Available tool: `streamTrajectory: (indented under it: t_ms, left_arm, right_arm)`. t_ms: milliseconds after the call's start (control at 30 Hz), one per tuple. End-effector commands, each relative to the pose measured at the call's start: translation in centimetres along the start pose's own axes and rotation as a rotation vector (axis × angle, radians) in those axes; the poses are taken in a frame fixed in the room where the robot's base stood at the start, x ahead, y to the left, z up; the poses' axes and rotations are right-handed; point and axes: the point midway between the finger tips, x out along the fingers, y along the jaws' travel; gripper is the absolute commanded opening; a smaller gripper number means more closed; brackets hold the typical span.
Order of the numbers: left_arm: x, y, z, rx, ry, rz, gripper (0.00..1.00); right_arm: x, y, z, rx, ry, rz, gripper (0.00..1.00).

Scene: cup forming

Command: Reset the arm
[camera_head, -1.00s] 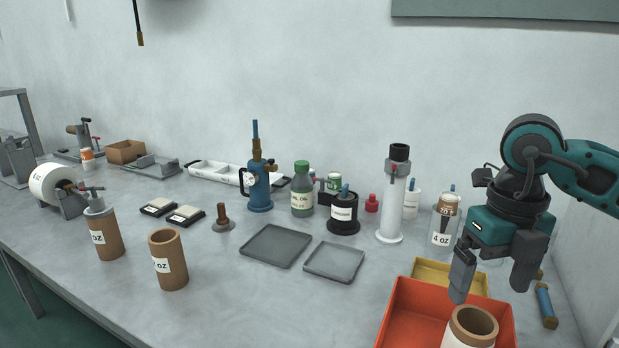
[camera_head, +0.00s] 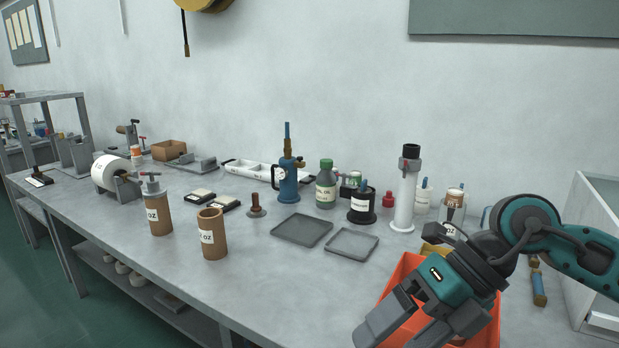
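My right arm comes in from the right, and its teal and grey gripper (camera_head: 398,333) is low in front, over the orange bin (camera_head: 408,266). Its two fingers are apart and point down and to the left, with nothing seen between them. The fingertips are near the bottom edge of the view. The gripper covers much of the bin and most of a cup in it. My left gripper is not in view.
Two brown cups (camera_head: 212,236) (camera_head: 158,214) stand at the table's front left. Two grey trays (camera_head: 302,230) (camera_head: 352,243) lie mid-table. A blue torch (camera_head: 287,182), green bottle (camera_head: 326,188) and white cylinder (camera_head: 404,195) stand behind. The front middle of the table is clear.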

Motion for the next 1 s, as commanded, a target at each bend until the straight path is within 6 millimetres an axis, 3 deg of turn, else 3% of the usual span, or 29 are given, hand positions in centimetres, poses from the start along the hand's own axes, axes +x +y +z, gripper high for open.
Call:
streamTrajectory:
  t_ms: [33, 100, 233, 333, 467, 567, 667, 767, 867, 1000]
  left_arm:
    - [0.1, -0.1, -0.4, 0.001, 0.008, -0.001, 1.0]
    - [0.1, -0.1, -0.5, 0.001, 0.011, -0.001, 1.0]
    - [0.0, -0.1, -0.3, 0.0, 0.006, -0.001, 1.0]
    - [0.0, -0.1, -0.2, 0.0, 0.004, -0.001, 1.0]
    - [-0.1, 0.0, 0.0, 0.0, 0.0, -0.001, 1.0]
    - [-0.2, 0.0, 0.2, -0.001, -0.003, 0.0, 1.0]
    - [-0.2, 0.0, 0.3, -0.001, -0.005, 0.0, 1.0]
    - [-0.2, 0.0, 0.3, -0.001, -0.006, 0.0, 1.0]
    - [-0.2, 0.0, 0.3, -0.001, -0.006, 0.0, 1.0]
    - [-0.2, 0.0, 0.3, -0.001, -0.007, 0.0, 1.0]
  right_arm:
    - [1.5, 2.7, -0.2, -0.012, -0.012, 0.144, 0.97]
    - [2.5, 6.5, -0.1, -0.011, -0.054, 0.346, 0.97]
    - [1.9, 12.2, 0.7, 0.06, -0.166, 0.71, 0.97]
    - [0.1, 14.8, 2.0, 0.174, -0.277, 0.963, 0.97]
    - [-3.0, 15.1, 4.3, 0.395, -0.451, 1.239, 0.97]
    - [-4.9, 12.9, 6.1, 0.62, -0.6, 1.396, 0.97]
    - [-5.9, 8.8, 7.3, 0.884, -0.755, 1.495, 0.97]
    - [-5.5, 3.6, 7.5, 1.183, -0.906, 1.527, 0.97]
    - [-3.8, -2.2, 6.2, 1.505, -1.044, 1.484, 0.97]
    - [0.5, -9.7, 1.6, 1.974, -1.188, 1.295, 0.97]
